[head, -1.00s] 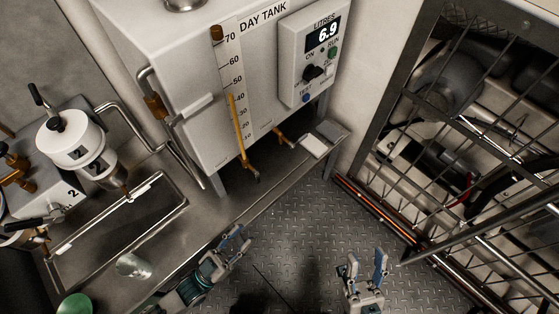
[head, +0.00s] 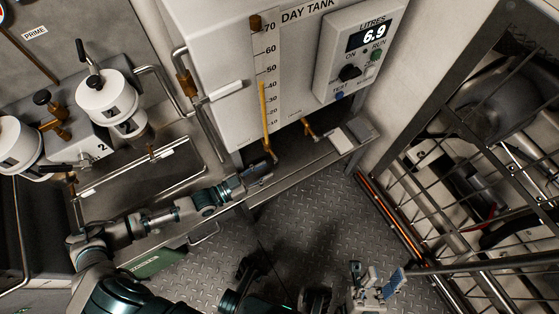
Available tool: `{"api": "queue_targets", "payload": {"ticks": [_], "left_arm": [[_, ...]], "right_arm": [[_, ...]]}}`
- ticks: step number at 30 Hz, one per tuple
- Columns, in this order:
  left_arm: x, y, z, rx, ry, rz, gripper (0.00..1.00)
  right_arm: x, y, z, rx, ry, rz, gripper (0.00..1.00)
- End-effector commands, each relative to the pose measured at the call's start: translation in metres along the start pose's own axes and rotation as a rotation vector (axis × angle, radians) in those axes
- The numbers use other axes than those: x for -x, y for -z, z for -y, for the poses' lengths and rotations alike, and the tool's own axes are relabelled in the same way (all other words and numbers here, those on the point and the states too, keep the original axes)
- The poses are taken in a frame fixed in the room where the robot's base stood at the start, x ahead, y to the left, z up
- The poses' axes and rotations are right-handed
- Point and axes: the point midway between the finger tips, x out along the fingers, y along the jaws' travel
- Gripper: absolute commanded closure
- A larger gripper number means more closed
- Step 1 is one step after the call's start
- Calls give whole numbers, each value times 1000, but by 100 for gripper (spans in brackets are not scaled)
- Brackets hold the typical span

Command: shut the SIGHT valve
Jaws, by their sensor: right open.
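The white day tank (head: 232,125) has a sight gauge with an amber column (head: 265,108) beside its scale. Brass pipework (head: 271,155) hangs below the gauge, and a second brass fitting (head: 308,128) is to its right. I cannot read a SIGHT label on either, nor tell a handle's position. My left gripper (head: 262,175) is just below the gauge pipework, near the bench's front edge. No grip on a fitting shows, and its jaw opening is unclear. My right gripper (head: 376,284) is open and empty, low over the floor.
A control box (head: 352,55) reads 6.9 litres. White filter canisters (head: 104,95) and a sink tray (head: 185,172) are at left. A small pale plate (head: 350,138) sits right of the fittings. A wire cage (head: 475,130) bounds the right. Chequered floor (head: 320,210) is clear between.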

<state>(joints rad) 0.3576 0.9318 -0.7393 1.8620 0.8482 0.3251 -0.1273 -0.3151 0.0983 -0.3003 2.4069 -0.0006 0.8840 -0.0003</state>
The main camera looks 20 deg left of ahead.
Motion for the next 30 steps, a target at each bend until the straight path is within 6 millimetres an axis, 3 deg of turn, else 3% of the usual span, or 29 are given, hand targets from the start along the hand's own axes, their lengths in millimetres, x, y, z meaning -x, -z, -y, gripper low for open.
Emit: {"api": "queue_targets", "payload": {"ticks": [3, 9, 20, 24, 30], "left_arm": [[-25, -2, 0, 3, 0, -2, 65], [-48, 0, 0, 1, 1, -1, 65], [-54, 1, 0, -3, 1, -1, 65], [-54, 1, 0, -2, 1, -1, 97], [-54, 1, 0, -1, 1, -1, 100]], "right_arm": [[2, -8, -1, 1, 1, 1, 55], [0, -14, -3, 2, 3, 0, 55], [-1, -15, -3, 2, 5, -1, 55], [-1, -15, -3, 2, 5, -2, 55], [-1, -14, -3, 2, 5, -3, 55]]}}
